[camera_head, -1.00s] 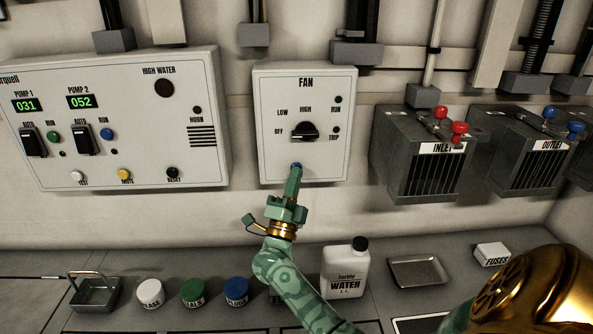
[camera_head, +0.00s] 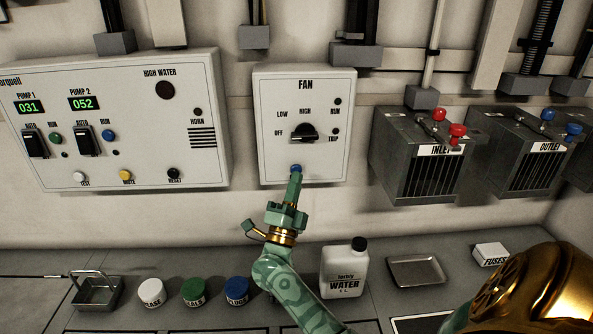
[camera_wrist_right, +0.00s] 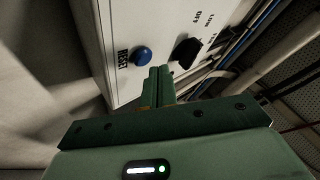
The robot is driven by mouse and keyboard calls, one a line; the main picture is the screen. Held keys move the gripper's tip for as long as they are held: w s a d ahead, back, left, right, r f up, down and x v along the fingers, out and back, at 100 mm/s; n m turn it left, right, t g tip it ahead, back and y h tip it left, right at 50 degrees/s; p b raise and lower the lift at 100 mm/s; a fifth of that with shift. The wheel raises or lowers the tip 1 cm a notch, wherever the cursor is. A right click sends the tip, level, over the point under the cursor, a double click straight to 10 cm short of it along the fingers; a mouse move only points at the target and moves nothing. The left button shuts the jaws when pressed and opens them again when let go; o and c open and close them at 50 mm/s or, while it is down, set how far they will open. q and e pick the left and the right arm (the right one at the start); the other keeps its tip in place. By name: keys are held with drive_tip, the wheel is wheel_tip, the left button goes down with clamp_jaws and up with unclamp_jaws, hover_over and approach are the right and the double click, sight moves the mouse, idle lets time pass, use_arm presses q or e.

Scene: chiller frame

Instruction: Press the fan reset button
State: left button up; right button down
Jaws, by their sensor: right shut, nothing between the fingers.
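The fan panel (camera_head: 270,105) is a pale box on the wall with a black rotary knob (camera_head: 304,132), marked OFF, LOW and HIGH. The blue reset button (camera_head: 296,168) sits low on the panel's front. It also shows in the right wrist view (camera_wrist_right: 141,55), beside the word RESET. My right gripper (camera_head: 295,177) is shut and empty, its green fingertips just below the button in the head view. In the right wrist view the fingertips (camera_wrist_right: 160,72) are beside the button, with a small gap visible. My left gripper is not in view.
A larger pump panel (camera_head: 130,150) hangs left of the fan panel. The inlet box (camera_head: 418,165) and outlet box (camera_head: 525,160) are to the right. A water jug (camera_head: 342,270), three lidded tubs and a metal tray (camera_head: 417,271) stand on the counter below.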

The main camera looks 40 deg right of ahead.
drive_tip(key=s+a+p, duration=0.2)
drive_tip(key=s+a, duration=0.1)
drive_tip(key=s, duration=0.1)
drive_tip(key=shift+a, duration=0.15)
idle(1.0)
